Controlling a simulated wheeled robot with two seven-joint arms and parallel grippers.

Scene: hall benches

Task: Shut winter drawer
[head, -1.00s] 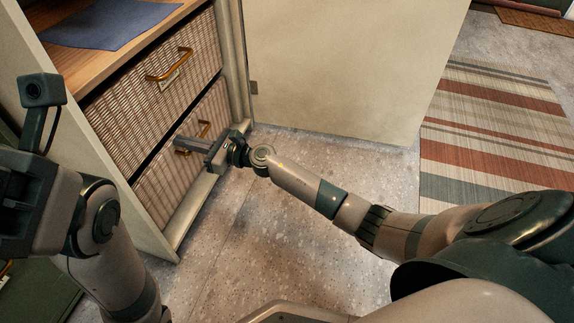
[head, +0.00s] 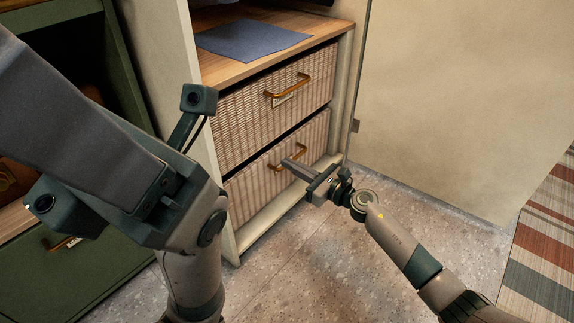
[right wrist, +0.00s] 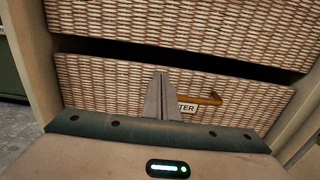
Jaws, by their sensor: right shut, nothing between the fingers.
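The winter drawer (head: 250,190) is the lower wicker drawer in the cabinet. Its brass handle (head: 302,151) and its label (right wrist: 187,107), partly hidden and reading "TER", are on the front. A dark gap runs above its front, which also fills the right wrist view (right wrist: 100,85); how far it stands out I cannot tell. My right gripper (head: 287,163) is shut and empty, its fingers pointing at the drawer front just beside the handle. Whether they touch is unclear. My left gripper (head: 80,120) is large and close at the left; its fingertips cannot be made out.
An upper wicker drawer (head: 240,120) with a brass handle sits above, under a wooden shelf with a blue cloth (head: 250,40). The open cream door (head: 460,100) stands at right. A green cabinet (head: 85,280) is at left. The speckled floor (head: 310,270) in front is clear.

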